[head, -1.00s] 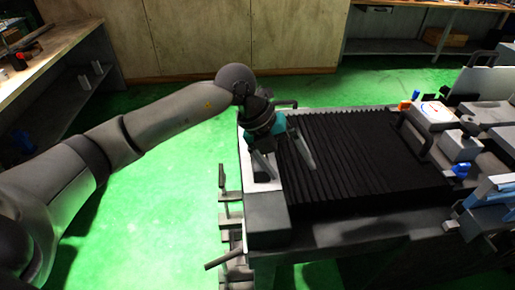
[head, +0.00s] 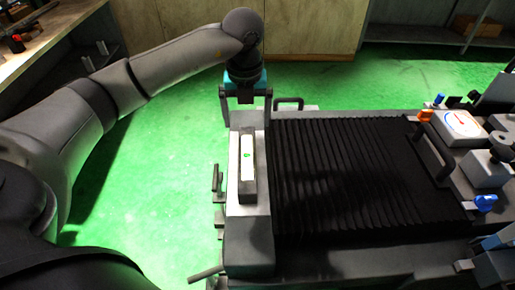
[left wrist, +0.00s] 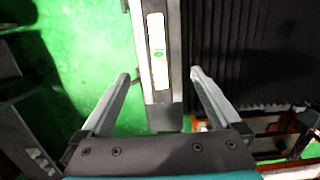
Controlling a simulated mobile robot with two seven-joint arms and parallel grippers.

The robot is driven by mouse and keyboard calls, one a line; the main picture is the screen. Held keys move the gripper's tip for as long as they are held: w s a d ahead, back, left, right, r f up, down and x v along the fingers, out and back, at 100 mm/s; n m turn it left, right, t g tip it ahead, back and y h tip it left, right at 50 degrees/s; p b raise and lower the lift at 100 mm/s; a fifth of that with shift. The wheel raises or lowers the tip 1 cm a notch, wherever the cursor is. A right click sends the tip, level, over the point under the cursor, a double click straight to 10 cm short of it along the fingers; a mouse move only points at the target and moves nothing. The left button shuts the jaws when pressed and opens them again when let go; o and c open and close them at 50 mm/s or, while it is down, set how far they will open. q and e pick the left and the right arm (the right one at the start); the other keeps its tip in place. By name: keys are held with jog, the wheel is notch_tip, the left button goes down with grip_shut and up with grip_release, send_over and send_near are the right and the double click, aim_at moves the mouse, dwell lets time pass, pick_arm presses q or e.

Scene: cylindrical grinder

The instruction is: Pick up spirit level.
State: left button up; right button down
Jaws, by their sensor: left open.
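The spirit level (head: 246,165) is a slim bar with a white face and a green vial. It lies lengthwise on the grey end block of the grinder, left of the black bellows. It also shows in the left wrist view (left wrist: 157,62), at the top centre. My left gripper (head: 245,121) is open at the far end of the level, with its fingers apart. In the left wrist view the left gripper (left wrist: 163,76) has one finger on each side of the level's line, and nothing is held.
The black ribbed bellows (head: 350,180) fill the machine top right of the level. Levers (head: 217,180) jut from the left side. Green floor lies open to the left.

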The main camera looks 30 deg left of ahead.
pick_arm(q)
send_over(247, 156)
jog(key=f, duration=0.6)
jog(key=shift+s+d, duration=0.15)
jog(key=shift+s, duration=0.15)
jog(key=f, duration=0.2)
jog(key=shift+w+f, duration=0.25)
jog(key=shift+f, duration=1)
notch_tip(247, 156, down, 4)
jog(key=shift+f, duration=0.25)
jog(key=shift+w, duration=0.1)
pick_arm(e)
jog(key=shift+s, duration=1.15)
pick_arm(q)
jog(key=c, duration=0.4)
grip_shut()
pick_arm(e)
jog(key=shift+s, duration=0.25)
